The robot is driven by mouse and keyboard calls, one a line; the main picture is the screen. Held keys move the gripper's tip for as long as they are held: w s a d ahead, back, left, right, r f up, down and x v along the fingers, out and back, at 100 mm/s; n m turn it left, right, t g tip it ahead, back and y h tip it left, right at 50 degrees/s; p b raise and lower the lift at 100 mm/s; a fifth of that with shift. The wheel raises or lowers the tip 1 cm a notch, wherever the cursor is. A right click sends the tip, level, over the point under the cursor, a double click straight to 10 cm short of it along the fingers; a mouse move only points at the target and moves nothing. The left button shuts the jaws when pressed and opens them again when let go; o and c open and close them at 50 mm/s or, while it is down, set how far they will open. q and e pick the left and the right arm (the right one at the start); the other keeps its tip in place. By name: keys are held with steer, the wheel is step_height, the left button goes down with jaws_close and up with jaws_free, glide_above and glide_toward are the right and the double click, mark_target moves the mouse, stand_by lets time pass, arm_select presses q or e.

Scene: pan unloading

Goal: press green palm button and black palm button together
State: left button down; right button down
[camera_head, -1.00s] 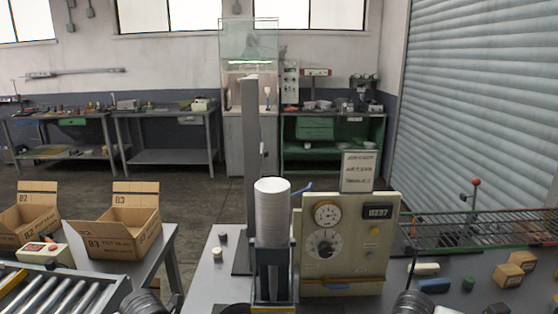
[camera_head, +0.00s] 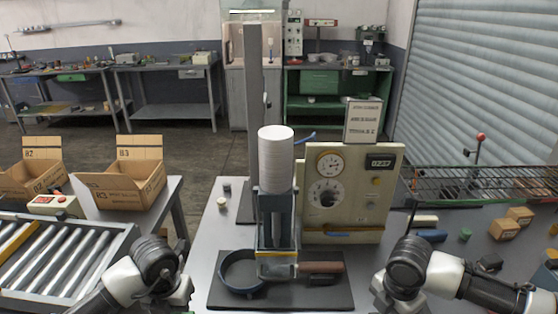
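I cannot make out a green or black palm button with certainty in the head view. A small green piece (camera_head: 464,234) and a dark block (camera_head: 490,262) lie on the table at the right, but whether either is a button is unclear. My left gripper (camera_head: 178,294) is low, left of the black base plate. My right gripper (camera_head: 386,292) is low, right of that plate. The fingers of both are foreshortened and partly hidden by the wrists, so their opening does not show. Anything beneath them is hidden.
A fixture with a white stack (camera_head: 276,160) stands mid-table behind a pan (camera_head: 240,272) on a black plate (camera_head: 325,296). A beige gauge panel (camera_head: 372,205) stands behind right. A roller conveyor (camera_head: 60,262) and cartons (camera_head: 140,185) are at the left.

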arm_select(q)
steer(key=shift+f, duration=0.25)
arm_select(e)
steer(key=shift+f, duration=0.25)
arm_select(q)
steer(key=shift+f, duration=0.25)
arm_select(e)
steer(key=shift+f, duration=0.25)
stand_by(0.5)
arm_select(q)
steer(key=shift+r, duration=0.1)
arm_select(e)
steer(key=shift+r, duration=0.1)
arm_select(q)
steer(key=shift+r, duration=0.2)
arm_select(e)
steer(key=shift+r, duration=0.25)
arm_select(q)
steer(key=shift+r, duration=0.25)
arm_select(e)
steer(key=shift+r, duration=0.2)
stand_by(1.4)
